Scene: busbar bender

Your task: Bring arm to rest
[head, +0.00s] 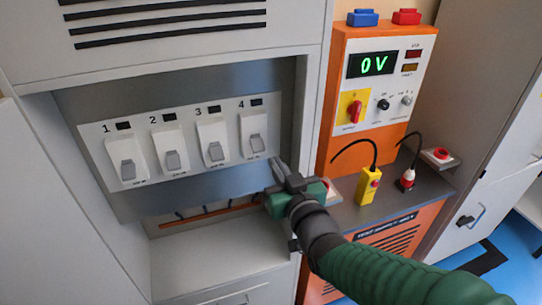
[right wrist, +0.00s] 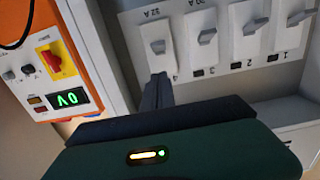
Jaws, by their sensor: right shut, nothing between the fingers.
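My right gripper (head: 279,172) reaches in from the lower right on a green arm. Its fingers are shut with nothing between them. They point toward the lower right corner of the breaker panel (head: 205,170), just below switch 4 (head: 257,144); I cannot tell whether they touch it. In the right wrist view the shut fingers (right wrist: 157,90) stand near the end of the switch row, close to the switch labelled 32 A (right wrist: 158,47). My left gripper is not in view.
An orange power unit (head: 341,110) with a 0 V display (head: 379,64) stands right of the cabinet. A yellow pendant (head: 368,186) and a red-and-white plug (head: 407,180) rest on its grey shelf. A grey cabinet ledge (head: 215,262) lies below the panel. Blue floor (head: 515,262) shows at right.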

